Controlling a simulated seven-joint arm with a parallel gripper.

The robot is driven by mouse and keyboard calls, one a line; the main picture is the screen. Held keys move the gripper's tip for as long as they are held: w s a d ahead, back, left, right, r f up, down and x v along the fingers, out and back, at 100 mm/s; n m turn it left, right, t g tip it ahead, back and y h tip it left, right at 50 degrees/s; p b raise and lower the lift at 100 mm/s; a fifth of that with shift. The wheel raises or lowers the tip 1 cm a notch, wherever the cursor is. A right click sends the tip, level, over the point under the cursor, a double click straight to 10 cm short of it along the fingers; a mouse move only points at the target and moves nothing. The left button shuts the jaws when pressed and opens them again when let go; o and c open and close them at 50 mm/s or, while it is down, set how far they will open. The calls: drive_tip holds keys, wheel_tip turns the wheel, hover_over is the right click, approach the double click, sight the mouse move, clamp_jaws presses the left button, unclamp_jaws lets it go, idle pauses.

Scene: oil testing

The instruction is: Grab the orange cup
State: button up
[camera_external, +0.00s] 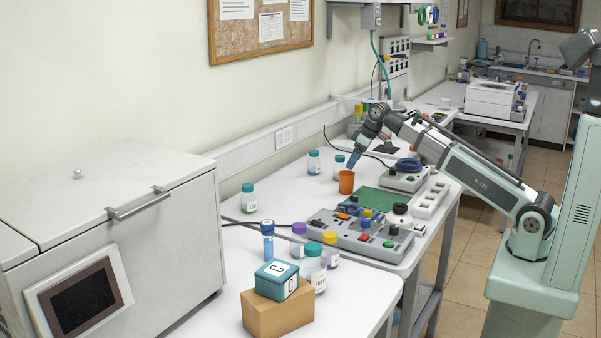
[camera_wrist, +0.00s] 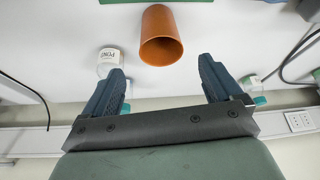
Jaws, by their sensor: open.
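The orange cup (camera_external: 346,182) stands upright on the white table in the external view, beside the green mat. In the wrist view the orange cup (camera_wrist: 161,38) is at the top centre, beyond the fingertips, with its open mouth showing. My gripper (camera_external: 353,160) is just above the cup in the external view. In the wrist view my gripper (camera_wrist: 164,68) has its two blue fingers spread wide, with nothing between them. The cup lies past the gap between the fingers, and whether a finger touches it cannot be told.
Two teal-capped bottles (camera_external: 314,162) (camera_external: 338,167) stand behind the cup. In the wrist view a bottle (camera_wrist: 108,62) is near the left finger and another (camera_wrist: 250,83) near the right. The grey control panel (camera_external: 360,238) and green mat (camera_external: 378,199) lie in front. A cable runs behind.

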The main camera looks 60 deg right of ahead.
sight(345, 177)
drive_tip(key=shift+x, duration=4.65)
drive_tip(key=shift+s+a, duration=0.1)
drive_tip(key=c, duration=1)
drive_tip(key=shift+r, duration=0.1)
